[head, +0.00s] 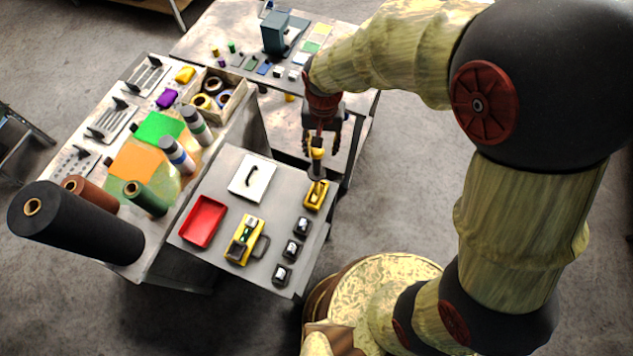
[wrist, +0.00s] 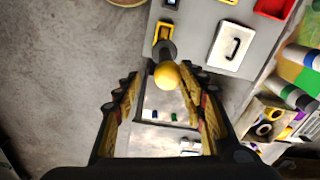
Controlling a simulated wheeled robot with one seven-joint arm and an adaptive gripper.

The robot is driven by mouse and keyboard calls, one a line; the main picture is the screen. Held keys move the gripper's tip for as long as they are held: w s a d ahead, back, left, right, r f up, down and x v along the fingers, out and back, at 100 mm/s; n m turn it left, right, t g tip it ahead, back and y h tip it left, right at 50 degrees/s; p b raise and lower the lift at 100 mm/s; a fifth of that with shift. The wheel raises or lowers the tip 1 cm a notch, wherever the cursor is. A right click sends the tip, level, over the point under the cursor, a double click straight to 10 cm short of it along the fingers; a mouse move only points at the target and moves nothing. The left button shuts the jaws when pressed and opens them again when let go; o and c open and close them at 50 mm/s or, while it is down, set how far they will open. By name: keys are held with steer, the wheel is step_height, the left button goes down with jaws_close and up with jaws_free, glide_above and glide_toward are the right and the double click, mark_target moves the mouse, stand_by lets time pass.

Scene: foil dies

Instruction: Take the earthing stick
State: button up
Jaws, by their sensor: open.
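The earthing stick, as far as I can tell, is the upright piece with a yellow round knob and a dark lower part (head: 317,154), at the back right corner of the grey table. In the wrist view its yellow knob (wrist: 168,75) faces the camera, with the dark shaft behind it. My gripper (head: 321,140) points down over it. In the wrist view my gripper (wrist: 162,84) is open, with one finger on each side of the knob. The knob appears between the fingertips, nearer the right one. I cannot tell whether either finger touches it.
On the grey table (head: 222,178) are a yellow holder (head: 316,196) just in front of the stick, a white plate with a black handle (head: 252,177), a red tray (head: 203,221), a yellow device (head: 245,240) and small black blocks (head: 291,249). Rolls and bottles crowd the left bench.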

mark_target(317, 155)
steer(key=f, duration=0.1)
steer(key=a+f, duration=0.1)
steer(key=f, duration=0.1)
steer(key=shift+s+a+f, duration=0.1)
steer(key=shift+w+f+p, duration=0.25)
steer(key=shift+f+p, duration=0.15)
steer(key=shift+f, duration=1.1)
steer(key=shift+w+f+p, duration=0.2)
steer(key=shift+f+p, duration=0.2)
steer(key=shift+f, duration=1.1)
jaws_close()
